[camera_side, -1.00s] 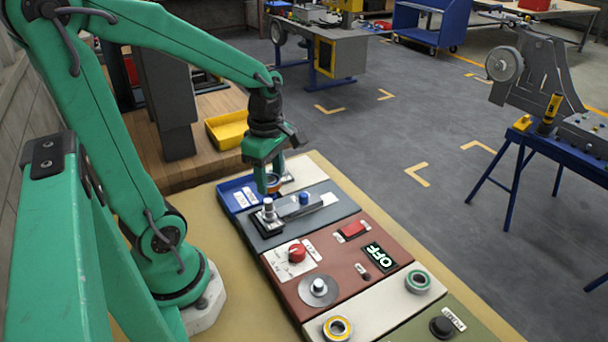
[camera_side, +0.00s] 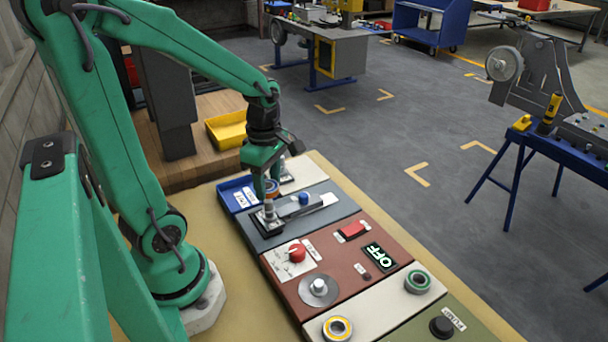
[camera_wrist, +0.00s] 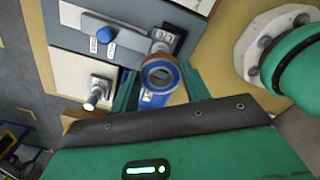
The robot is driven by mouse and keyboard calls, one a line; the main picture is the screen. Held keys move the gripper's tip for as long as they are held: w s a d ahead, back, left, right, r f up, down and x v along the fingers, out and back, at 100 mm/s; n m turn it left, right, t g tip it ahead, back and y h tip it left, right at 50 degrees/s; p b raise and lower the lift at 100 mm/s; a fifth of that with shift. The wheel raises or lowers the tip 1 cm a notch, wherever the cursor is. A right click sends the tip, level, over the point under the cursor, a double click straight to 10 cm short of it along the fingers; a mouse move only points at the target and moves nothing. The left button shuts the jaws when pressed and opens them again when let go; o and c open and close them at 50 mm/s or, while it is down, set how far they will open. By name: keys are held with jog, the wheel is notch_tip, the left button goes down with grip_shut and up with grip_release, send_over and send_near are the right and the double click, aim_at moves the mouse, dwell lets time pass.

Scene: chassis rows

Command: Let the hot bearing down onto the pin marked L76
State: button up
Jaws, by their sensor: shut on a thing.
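A silver pin (camera_side: 268,208) on a dark base stands on the grey panel, just below the fingers in the side view. In the wrist view this pin (camera_wrist: 166,36) stands beyond the bearing with a small label. Another silver pin (camera_wrist: 98,92) stands on a pale panel to the left. The labels are too small to read surely.
A blue knob (camera_side: 303,198) is by the pin.

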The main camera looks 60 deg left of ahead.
aim_at(269, 196)
jog(key=shift+f, duration=2.2)
jog(key=shift+f, duration=0.1)
jog(key=o, duration=1.1)
jog(key=shift+r, duration=3.95)
jog(key=shift+r, duration=3.5)
